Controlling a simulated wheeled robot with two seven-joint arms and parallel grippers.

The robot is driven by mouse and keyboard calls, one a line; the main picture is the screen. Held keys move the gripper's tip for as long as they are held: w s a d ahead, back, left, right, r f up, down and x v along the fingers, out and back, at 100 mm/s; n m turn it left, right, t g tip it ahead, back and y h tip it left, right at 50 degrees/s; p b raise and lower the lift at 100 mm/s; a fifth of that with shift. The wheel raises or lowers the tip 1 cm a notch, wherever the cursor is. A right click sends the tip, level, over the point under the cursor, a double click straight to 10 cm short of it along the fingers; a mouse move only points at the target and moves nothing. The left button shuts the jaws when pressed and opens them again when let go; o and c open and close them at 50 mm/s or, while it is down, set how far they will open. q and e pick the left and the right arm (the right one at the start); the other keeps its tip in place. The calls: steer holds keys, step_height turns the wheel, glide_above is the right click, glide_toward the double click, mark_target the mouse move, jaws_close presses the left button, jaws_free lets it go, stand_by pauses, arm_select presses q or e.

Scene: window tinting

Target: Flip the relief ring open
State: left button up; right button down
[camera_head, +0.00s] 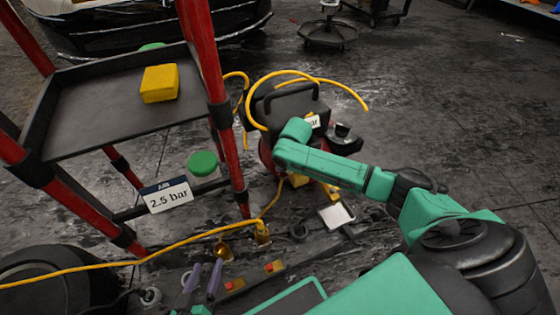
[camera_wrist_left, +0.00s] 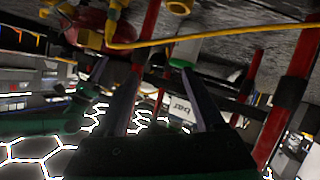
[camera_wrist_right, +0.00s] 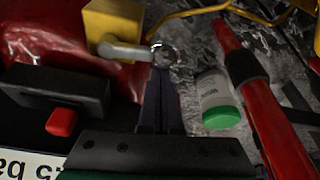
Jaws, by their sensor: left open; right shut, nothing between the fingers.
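The relief ring (camera_wrist_right: 164,55) shows in the right wrist view as a small silvery ring beside a yellow valve block (camera_wrist_right: 114,24) with a grey lever. My right gripper (camera_wrist_right: 162,72) is shut and empty. Its fingertips are right at the ring, overlapping its near edge in the picture; I cannot tell whether they touch. The compressor (camera_head: 285,103) stands in the middle of the head view. My right arm hides the ring and right gripper there. My left gripper (camera_head: 204,272) is open and empty, low in the head view; its spread fingers also show in the left wrist view (camera_wrist_left: 160,82).
A red-posted cart (camera_head: 100,95) stands at the left with a yellow sponge (camera_head: 160,84) and a 2.5 bar sign (camera_head: 167,195). A green-lidded jar (camera_wrist_right: 216,98) and red post (camera_wrist_right: 265,110) are right of my right gripper. Yellow hose (camera_head: 130,262) crosses the floor.

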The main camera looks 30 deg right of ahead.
mark_target(285, 177)
steer(key=shift+s+r+n+p, duration=0.15)
steer(key=shift+s+n+p, duration=0.3)
steer(key=shift+p, duration=1)
steer(key=shift+a+r+n+y+p, duration=0.1)
steer(key=shift+n+y+p, duration=0.25)
steer(key=shift+p, duration=0.4)
steer(key=shift+s+n+p, duration=0.35)
steer(key=shift+n+p, duration=0.25)
steer(key=shift+p, duration=0.35)
steer(key=s+n+p, duration=0.1)
steer(key=n+y+p, duration=0.1)
steer(key=n, duration=0.1)
steer(key=s+n+g+p, duration=0.1)
steer(key=shift+s+d+n+y, duration=0.25)
steer(key=shift+s+n, duration=0.05)
arm_select(q)
steer(key=s+a+r+g+y, duration=0.5)
steer(key=a+r+g, duration=0.4)
steer(key=a+r, duration=0.3)
steer(key=shift+a+m+p, duration=0.35)
steer(key=shift+m+p, duration=0.05)
arm_select(e)
steer(key=n, duration=0.1)
steer(key=s+n, duration=0.1)
steer(key=s+d+n, duration=0.1)
steer(key=shift+f+g+y, duration=0.25)
steer(key=shift+g+y, duration=0.05)
steer(key=shift+g, duration=0.1)
arm_select(q)
steer(key=shift+r, duration=0.1)
